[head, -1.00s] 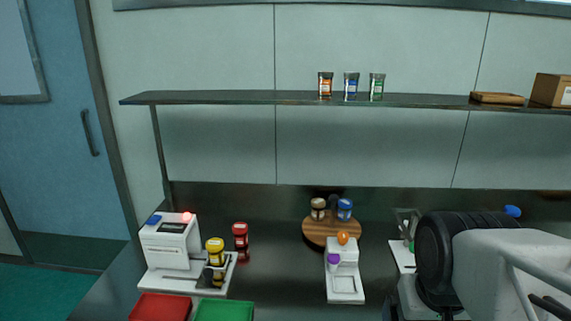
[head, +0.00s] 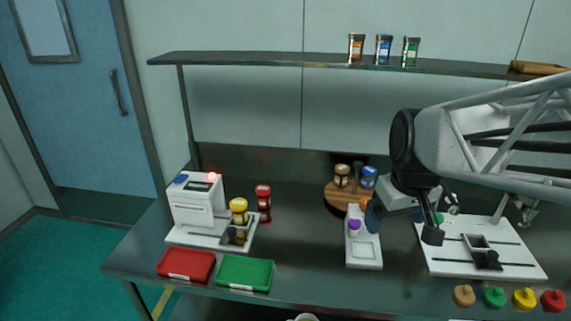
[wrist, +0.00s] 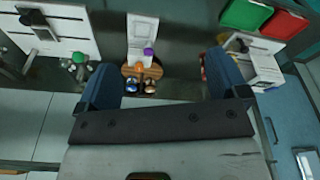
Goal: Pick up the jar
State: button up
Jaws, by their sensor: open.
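Several jars are in view, and I cannot tell which one the task means. In the head view, a red jar (head: 263,203) stands on the counter beside a yellow-topped jar (head: 239,210), which is at the white machine. A tan-lidded jar (head: 341,176) and a blue-lidded jar (head: 368,177) stand on a round wooden board (head: 334,197). Three small jars, orange (head: 356,48), blue (head: 383,49) and green (head: 411,51), stand on the shelf. My gripper (head: 403,225) is open and empty above the counter, right of the board. Its two fingers also show in the wrist view (wrist: 164,80).
The white machine (head: 197,203) stands at left, with a red tray (head: 186,264) and a green tray (head: 246,273) in front. A white stand (head: 364,254) with a purple knob is below the board. A white slotted plate (head: 510,263) lies at right. Several coloured knobs line the front edge.

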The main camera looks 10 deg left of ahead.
jog(key=w+a+f+n, duration=0.1)
jog(key=w+a+n, duration=0.3)
jog(key=w+a, duration=0.6)
jog(key=n+g+y, duration=0.1)
jog(key=n+g, duration=0.1)
jog(key=n, duration=1)
send_over(239, 203)
jog(key=d, duration=0.1)
notch_tip(239, 203, down, 22)
jog(key=shift+w+f, duration=0.1)
jog(key=shift+w, duration=0.05)
jog(key=shift+a+f, duration=0.35)
jog(key=shift+a+f, duration=0.1)
jog(key=shift+f, duration=1.15)
